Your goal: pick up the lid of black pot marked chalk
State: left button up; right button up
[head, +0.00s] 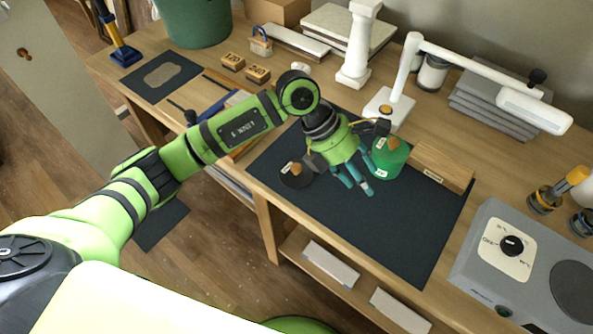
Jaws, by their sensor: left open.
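A dark, low pot (297,182) with a small light label stands on the dark mat (360,229) at the mat's left part. Its lid has a round wooden knob (296,168); the label is too small to read. A green pot (391,161) with a similar wooden knob stands further right on the mat. My left gripper (357,186) is open between the two pots, with its teal fingers pointing down toward the mat. It is apart from the dark pot and close to the green one, partly covering it. My right gripper is not in view.
A wooden block (440,168) with a label stands right of the green pot. A white lamp (402,80) and white column (359,45) stand behind. A grey hotplate box (525,265) is at the right. The mat's front is clear.

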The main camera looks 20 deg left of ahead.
aim_at(296, 167)
pick_arm(q)
jog(key=w+a+y, duration=0.1)
jog(key=a+y, duration=0.1)
jog(key=a, duration=0.2)
jog(key=w+a+y, duration=0.1)
jog(key=a+y, duration=0.2)
jog(key=a, duration=0.2)
jog(key=w+a+f+y, duration=0.1)
jog(key=w+a+y, duration=0.1)
jog(key=a, duration=0.3)
jog(key=shift+w+a+t, duration=0.1)
jog(key=shift+a+t, duration=0.15)
jog(key=shift+t, duration=0.05)
jog(key=shift+a+f+y, duration=0.15)
jog(key=shift+a+y, duration=0.05)
jog(key=shift+y, duration=0.1)
jog(key=f+p, duration=0.2)
jog(key=f, duration=0.1)
jog(key=f+p, duration=0.1)
jog(key=f, duration=0.1)
jog(key=shift+s+d+f, duration=0.2)
jog(key=shift+s+d, duration=0.05)
jog(key=shift+s, duration=0.1)
jog(key=shift+w+f, duration=0.1)
jog(key=shift+f, duration=0.45)
grip_shut()
